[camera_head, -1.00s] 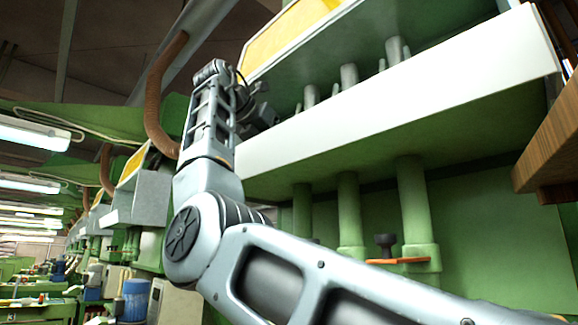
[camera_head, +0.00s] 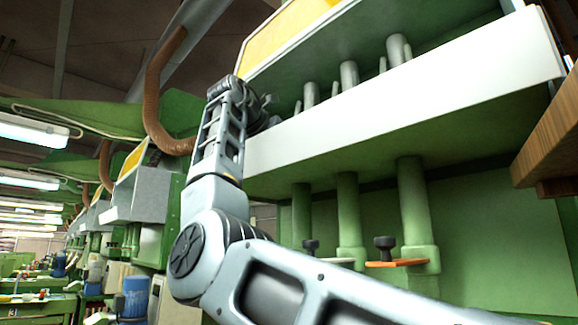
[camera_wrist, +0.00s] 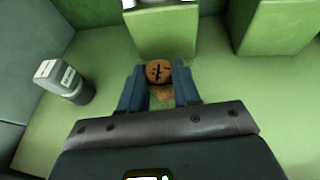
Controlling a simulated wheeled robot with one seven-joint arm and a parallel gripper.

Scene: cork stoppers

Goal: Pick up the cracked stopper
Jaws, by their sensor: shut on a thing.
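The stopper (camera_wrist: 158,71) is a small round brown cork with dark crack-like marks on its top face. In the wrist view it sits between the two blue fingers of my gripper (camera_wrist: 160,85), which are shut on it. A brown patch shows just below it between the fingers; I cannot tell whether it is the cork's side or another thing. In the head view my gripper (camera_head: 262,112) is up by the left end of the green machine's white-fronted shelf. The cork cannot be made out there.
In the wrist view, a dark cylinder with a pale top (camera_wrist: 62,80) stands at left on the green surface. Green blocks (camera_wrist: 163,32) rise just beyond the cork and at upper right (camera_wrist: 275,25). A wooden board (camera_head: 548,140) juts in at right in the head view.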

